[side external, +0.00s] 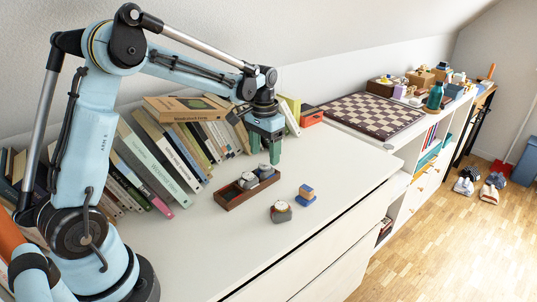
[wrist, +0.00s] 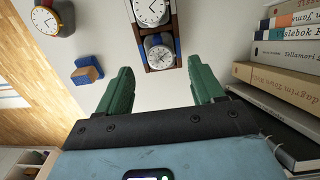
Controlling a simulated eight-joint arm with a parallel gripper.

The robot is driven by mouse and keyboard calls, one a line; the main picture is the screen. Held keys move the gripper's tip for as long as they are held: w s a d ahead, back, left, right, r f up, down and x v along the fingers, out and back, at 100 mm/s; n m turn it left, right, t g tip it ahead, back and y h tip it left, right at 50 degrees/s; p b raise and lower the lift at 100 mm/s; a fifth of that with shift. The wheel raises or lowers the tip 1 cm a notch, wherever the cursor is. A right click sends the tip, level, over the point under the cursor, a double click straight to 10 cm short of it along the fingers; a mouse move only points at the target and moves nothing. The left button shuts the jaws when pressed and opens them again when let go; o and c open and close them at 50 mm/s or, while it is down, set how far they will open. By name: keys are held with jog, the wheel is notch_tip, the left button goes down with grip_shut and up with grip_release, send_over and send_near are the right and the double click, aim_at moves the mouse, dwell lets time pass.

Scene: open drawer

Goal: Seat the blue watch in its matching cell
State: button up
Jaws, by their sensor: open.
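The dark brown watch tray (side external: 231,206) lies on the white top, and its brown wall also shows in the wrist view (wrist: 174,22). A grey watch with a pale dial and blue at its sides, which looks like the blue watch (wrist: 160,52), sits in the tray's end cell nearest my gripper. In the side view this watch (side external: 266,171) is small; whether it is fully down I cannot tell. Another pale-dialled watch (wrist: 150,10) is in the cell beside it. My gripper (side external: 264,158) is open and empty, its fingertips (wrist: 160,66) above and behind the end cell.
A loose watch (side external: 281,212) with a brown rim lies right of the tray. A blue block with a tan block on it (side external: 306,196) stands nearby. Leaning books (side external: 165,150) line the wall close to my gripper. A chessboard (side external: 370,115) lies beyond. The front of the top is clear.

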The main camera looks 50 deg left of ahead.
aim_at(264, 166)
notch_tip(264, 166, up, 7)
jog(key=s+d+m+t, duration=0.1)
jog(key=s+d+t, duration=0.6)
jog(key=s+d, duration=0.4)
jog(key=s, duration=0.4)
jog(key=shift+f, duration=0.25)
